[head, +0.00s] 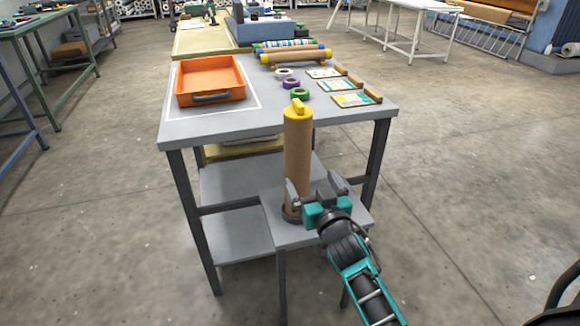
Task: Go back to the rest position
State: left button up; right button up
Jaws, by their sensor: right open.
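My right gripper (314,186) is open, with its two fingers spread, at the lower part of an upright brown roll (297,150) with a yellow end cap. One finger overlaps the roll in the picture and the other is to its right. I cannot tell whether they touch the roll. The roll stands in a dark round base on a small low grey stand (330,222). My right arm comes in from the lower right. My left gripper is not in view.
Behind the stand is a grey table (225,128) with an orange tray (210,80), tape rolls (300,94), sample cards (352,99) and lying rolls (296,55). A green-framed bench (40,22) is at the left.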

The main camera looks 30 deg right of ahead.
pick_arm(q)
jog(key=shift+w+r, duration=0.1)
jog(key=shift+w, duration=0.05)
pick_arm(e)
jog(key=s+a+f+n+g+y, duration=0.35)
jog(key=s+a+f, duration=0.25)
jog(key=s+a, duration=0.3)
jog(key=s+a+f+n+g+y, duration=0.2)
jog(key=s+a+f+g+y, duration=0.2)
jog(key=s+a+f, duration=0.5)
pick_arm(q)
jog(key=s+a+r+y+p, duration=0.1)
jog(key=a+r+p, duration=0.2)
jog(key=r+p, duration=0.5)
jog(key=p, duration=0.5)
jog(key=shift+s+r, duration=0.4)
pick_arm(e)
jog(key=s+d+r+h, duration=0.1)
jog(key=d+r, duration=0.1)
jog(key=r, duration=0.4)
jog(key=s+d+r, duration=0.1)
jog(key=d+r, duration=0.1)
jog(key=r, duration=0.4)
jog(key=shift+d+r+t+h, duration=0.2)
jog(key=shift+d+t+h, duration=0.05)
jog(key=shift+t+h, duration=0.1)
jog(key=shift+s+d+m, duration=0.1)
jog(key=shift+m, duration=0.15)
